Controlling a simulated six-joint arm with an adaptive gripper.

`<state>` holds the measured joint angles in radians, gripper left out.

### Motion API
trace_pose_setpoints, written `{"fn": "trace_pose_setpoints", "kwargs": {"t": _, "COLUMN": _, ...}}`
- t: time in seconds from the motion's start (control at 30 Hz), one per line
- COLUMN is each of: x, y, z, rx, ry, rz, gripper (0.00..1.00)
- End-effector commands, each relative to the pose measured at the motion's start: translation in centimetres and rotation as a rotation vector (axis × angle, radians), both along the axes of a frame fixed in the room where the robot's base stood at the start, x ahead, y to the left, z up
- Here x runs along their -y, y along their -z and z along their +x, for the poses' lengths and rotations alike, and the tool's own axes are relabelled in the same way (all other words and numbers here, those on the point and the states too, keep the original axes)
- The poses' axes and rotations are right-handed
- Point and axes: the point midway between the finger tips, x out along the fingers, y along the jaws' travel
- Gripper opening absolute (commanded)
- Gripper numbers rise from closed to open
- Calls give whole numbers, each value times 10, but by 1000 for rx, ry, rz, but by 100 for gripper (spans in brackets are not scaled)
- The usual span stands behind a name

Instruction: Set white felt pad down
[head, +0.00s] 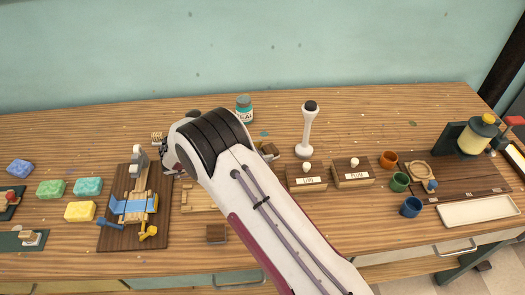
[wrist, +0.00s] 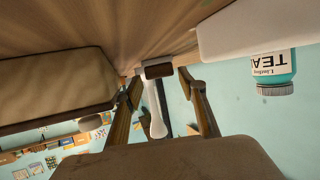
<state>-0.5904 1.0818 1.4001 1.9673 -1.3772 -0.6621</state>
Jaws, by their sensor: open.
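I cannot make out the white felt pad for certain. A pale, smooth block (wrist: 255,30) fills the upper right of the wrist view, cut off by the frame edge; I cannot tell whether it is the pad. My gripper (wrist: 160,80) shows in the wrist view as two brown fingers spread apart. A small dark brown block (wrist: 158,71) appears between the fingertips in the picture; I cannot tell whether it touches them. In the head view my arm covers most of the gripper and the table under it.
A teal jar (head: 244,109) stands behind my arm. A white stand with a dark top (head: 307,130) and two labelled wooden boxes (head: 306,178) are to its right. A white tray (head: 478,211) lies far right.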

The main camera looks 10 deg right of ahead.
Motion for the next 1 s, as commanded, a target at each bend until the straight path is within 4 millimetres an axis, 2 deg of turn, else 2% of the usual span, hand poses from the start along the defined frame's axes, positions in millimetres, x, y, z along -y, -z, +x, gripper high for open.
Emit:
{"fn": "trace_pose_setpoints", "kwargs": {"t": 0.4, "x": -56, "y": -27, "z": -22, "rx": 3, "ry": -2, "rz": -1, "gripper": 41}}
{"fn": "trace_pose_setpoints", "kwargs": {"t": 0.6, "x": -77, "y": -37, "z": -31, "rx": 3, "ry": -1, "rz": -1, "gripper": 41}}
{"fn": "trace_pose_setpoints", "kwargs": {"t": 0.8, "x": -89, "y": -42, "z": -36, "rx": 2, "ry": -1, "rz": 0, "gripper": 41}}
{"fn": "trace_pose_setpoints", "kwargs": {"t": 1.0, "x": -90, "y": -43, "z": -37, "rx": 2, "ry": 0, "rz": -1, "gripper": 41}}
